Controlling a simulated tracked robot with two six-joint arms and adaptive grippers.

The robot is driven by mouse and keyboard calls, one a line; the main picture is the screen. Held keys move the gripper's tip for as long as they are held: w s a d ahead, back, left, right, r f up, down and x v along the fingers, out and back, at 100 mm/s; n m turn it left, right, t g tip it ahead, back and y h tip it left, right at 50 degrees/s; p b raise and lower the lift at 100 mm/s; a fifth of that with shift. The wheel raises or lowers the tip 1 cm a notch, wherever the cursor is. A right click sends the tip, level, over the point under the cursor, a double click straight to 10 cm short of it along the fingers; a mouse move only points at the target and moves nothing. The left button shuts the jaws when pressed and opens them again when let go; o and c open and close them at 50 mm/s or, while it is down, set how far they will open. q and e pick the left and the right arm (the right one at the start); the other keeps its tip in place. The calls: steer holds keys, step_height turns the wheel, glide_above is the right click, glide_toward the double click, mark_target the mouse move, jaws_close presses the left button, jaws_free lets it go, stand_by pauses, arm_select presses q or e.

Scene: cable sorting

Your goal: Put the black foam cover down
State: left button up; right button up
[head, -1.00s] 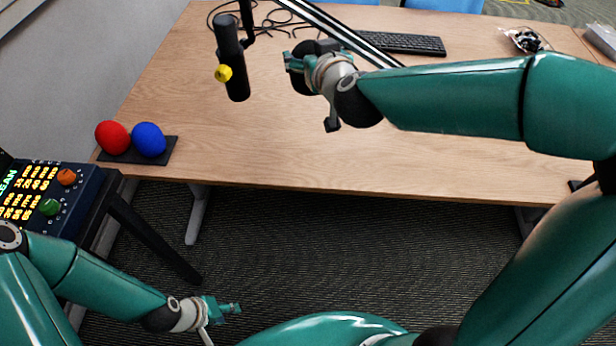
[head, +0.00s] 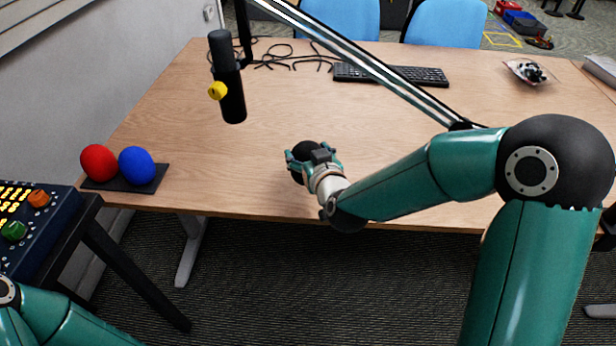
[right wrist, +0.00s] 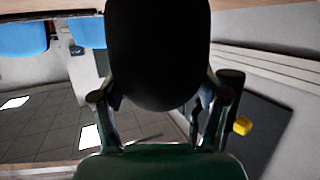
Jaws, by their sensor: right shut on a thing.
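The black foam cover (head: 306,149) is a rounded dark ball between the fingers of my right gripper (head: 300,158), over the near middle part of the table. The gripper is shut on it and partly hides it in the head view. In the right wrist view the black foam cover (right wrist: 158,50) fills the top middle, between the two fingers. I cannot tell whether the cover touches the table. The bare black microphone (head: 228,85), with a yellow knob, hangs to the left, apart from the cover. My left gripper is outside the picture.
Red (head: 99,163) and blue (head: 136,165) foam covers sit on a dark tray (head: 114,187) at the table's left front. A keyboard (head: 420,76) and black cables (head: 290,60) lie at the back. A metal boom arm (head: 350,52) crosses above. The table's middle is clear.

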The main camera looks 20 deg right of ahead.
steer(key=shift+f+b, duration=0.35)
steer(key=shift+f, duration=2.65)
steer(key=shift+f, duration=0.15)
steer(key=o, duration=0.8)
